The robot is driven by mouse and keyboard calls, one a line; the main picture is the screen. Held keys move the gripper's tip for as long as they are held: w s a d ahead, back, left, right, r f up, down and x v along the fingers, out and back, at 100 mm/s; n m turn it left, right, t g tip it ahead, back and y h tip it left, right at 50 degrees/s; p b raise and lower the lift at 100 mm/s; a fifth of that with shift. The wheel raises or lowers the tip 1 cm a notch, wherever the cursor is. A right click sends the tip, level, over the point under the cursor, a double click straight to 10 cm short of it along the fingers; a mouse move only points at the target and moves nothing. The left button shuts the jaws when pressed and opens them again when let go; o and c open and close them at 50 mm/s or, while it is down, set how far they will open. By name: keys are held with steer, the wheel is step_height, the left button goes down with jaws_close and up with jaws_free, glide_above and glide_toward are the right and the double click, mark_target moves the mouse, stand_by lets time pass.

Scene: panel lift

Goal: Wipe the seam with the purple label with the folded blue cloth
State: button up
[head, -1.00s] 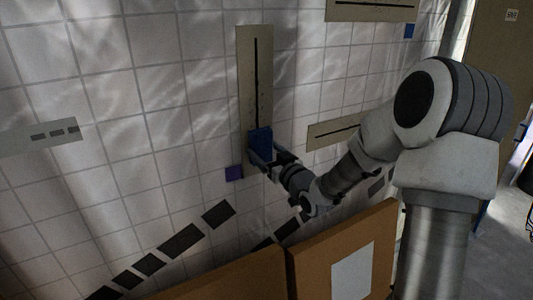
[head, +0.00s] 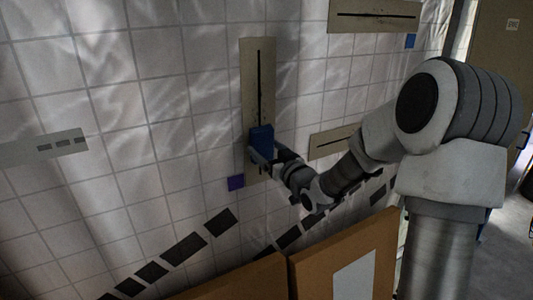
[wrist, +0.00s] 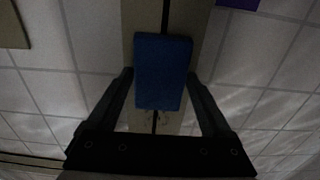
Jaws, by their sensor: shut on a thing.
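A tall beige panel (head: 250,85) with a dark vertical seam (head: 260,80) is on the tiled wall. A purple label (head: 236,182) sits beside its lower left edge; it also shows at the top of the wrist view (wrist: 238,3). My gripper (head: 265,150) is shut on the folded blue cloth (head: 262,136), over the lower part of this panel. In the wrist view the cloth (wrist: 162,70) lies between my fingers and covers part of the seam, which shows above and below it. Whether the cloth presses on the panel is hard to tell.
Panels with horizontal seams are at upper right (head: 375,15) and right of the cloth (head: 335,142). A blue label (head: 410,41) is near the upper one. Brown boards (head: 310,262) stand below my arm.

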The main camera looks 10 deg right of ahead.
mark_target(265, 134)
steer(key=shift+w+r+p, duration=0.15)
steer(key=shift+r+p, duration=0.85)
steer(key=shift+r, duration=1.1)
steer(key=shift+r+p, duration=3.9)
steer(key=shift+r, duration=2.8)
steer(key=shift+f, duration=0.15)
step_height(265, 134, down, 21)
steer(key=b, duration=2)
steer(key=shift+r, duration=0.2)
steer(key=shift+v, duration=3)
